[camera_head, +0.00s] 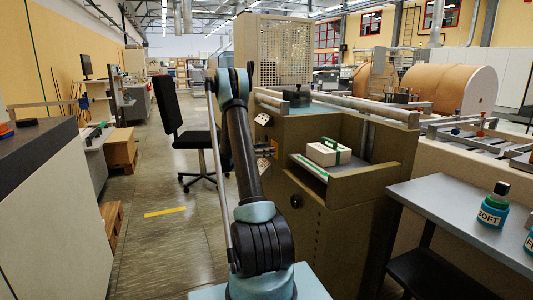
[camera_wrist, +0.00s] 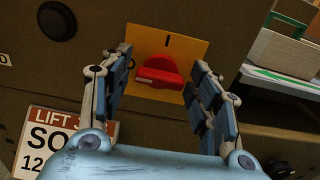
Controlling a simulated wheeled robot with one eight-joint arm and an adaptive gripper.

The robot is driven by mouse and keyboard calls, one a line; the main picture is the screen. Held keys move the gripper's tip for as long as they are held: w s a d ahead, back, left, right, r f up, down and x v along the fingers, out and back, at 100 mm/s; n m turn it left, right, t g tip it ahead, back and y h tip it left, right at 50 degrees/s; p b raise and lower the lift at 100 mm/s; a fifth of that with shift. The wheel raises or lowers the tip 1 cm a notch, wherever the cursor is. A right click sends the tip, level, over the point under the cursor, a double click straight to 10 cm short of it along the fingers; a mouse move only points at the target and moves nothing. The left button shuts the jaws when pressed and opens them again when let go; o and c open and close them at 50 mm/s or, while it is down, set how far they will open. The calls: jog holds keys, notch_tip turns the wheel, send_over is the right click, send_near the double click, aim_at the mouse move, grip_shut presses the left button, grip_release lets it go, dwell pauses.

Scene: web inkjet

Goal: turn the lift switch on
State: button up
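The lift switch is a red rotary knob (camera_wrist: 160,68) on a yellow-orange plate (camera_wrist: 185,42) in the wrist view. A short black mark stands on the plate above the knob. A pale bar lies along the knob's lower left, roughly sideways and tilted slightly. My gripper (camera_wrist: 158,78) is open, with one blue-grey finger on each side of the knob. I see gaps between the fingers and the knob; no contact shows. In the head view, my arm hides the switch and gripper in front of the brown-olive machine (camera_head: 345,240).
A partly seen "LIFT" label (camera_wrist: 60,140) lies lower left of the switch. A round black part (camera_wrist: 57,20) is at upper left. A table with bottles (camera_head: 493,205) stands right; an office chair (camera_head: 190,130) stands left.

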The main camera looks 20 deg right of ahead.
jog(key=shift+a, duration=0.1)
jog(key=c, duration=0.6)
jog(key=shift+m, duration=0.4)
jog(key=shift+s+f+m, duration=0.1)
jog(key=shift+m, duration=2.75)
jog(key=shift+s+f+m, duration=0.1)
jog(key=shift+m, duration=2.7)
jog(key=shift+s+f+m, duration=0.1)
jog(key=shift+m, duration=2.75)
jog(key=o, duration=1.1)
